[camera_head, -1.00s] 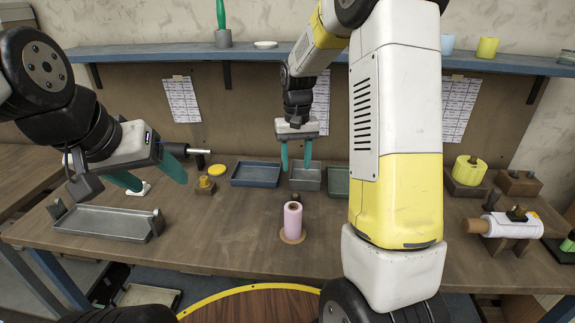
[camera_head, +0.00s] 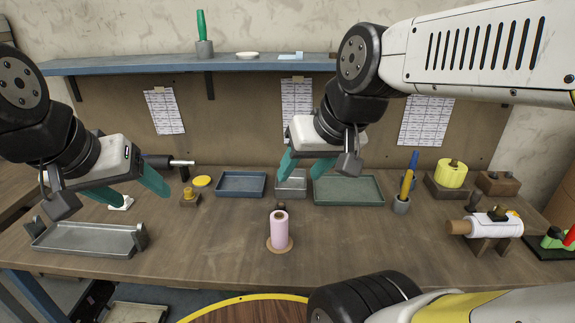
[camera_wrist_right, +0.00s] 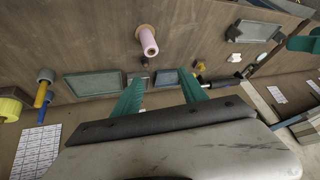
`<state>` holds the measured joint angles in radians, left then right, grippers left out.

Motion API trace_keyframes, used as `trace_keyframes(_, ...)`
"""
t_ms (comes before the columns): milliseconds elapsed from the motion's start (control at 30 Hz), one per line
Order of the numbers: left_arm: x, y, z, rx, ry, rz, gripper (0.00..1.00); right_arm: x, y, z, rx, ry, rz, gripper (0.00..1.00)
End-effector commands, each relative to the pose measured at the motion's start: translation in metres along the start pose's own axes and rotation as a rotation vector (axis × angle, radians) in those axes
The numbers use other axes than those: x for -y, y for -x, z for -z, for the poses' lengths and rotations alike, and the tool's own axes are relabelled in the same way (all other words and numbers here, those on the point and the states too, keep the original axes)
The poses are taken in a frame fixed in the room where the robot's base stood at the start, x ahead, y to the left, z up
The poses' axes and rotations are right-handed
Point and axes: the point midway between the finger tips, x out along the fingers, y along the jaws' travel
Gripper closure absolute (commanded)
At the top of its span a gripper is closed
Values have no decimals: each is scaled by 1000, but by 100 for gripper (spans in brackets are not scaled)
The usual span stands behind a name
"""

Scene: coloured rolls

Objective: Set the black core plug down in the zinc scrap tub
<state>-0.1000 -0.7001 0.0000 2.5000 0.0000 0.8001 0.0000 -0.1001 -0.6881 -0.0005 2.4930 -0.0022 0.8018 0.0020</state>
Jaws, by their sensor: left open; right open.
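The small grey metal tub (camera_head: 291,189), which I take for the zinc scrap tub, stands on the bench between a blue tray and a green tray. A small dark piece (camera_head: 280,206), seemingly the black core plug, shows just behind the pink roll (camera_head: 279,230), mostly hidden there. It shows small in the right wrist view (camera_wrist_right: 144,62), apart from the gripper. My right gripper (camera_head: 303,172) is open and empty, with its fingers over the tub's area in the head view; height is unclear. My left gripper (camera_head: 148,197) is open and empty above the bench's left side.
The blue tray (camera_head: 241,194) and green tray (camera_head: 348,202) flank the tub. A long grey tray (camera_head: 85,249) lies front left.

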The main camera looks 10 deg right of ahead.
Motion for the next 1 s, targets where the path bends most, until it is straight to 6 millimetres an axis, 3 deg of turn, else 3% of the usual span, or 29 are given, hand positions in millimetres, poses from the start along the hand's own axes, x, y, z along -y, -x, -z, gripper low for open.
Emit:
trace_keyframes(167,0,0,0,0,0,0,33,-5,-11,14,42,-6,-21,50)
trace_keyframes(367,0,0,0,0,0,0,33,-21,-55,57,171,-21,-78,50)
trace_keyframes(567,0,0,0,0,0,0,33,-41,-122,91,304,-37,-127,50)
trace_keyframes(700,0,0,0,0,0,0,33,-56,-179,104,395,-48,-154,50)
trace_keyframes(900,0,0,0,0,0,0,33,-73,-252,105,496,-62,-177,50)
trace_keyframes(1000,0,0,0,0,0,0,33,-78,-273,103,523,-68,-183,50)
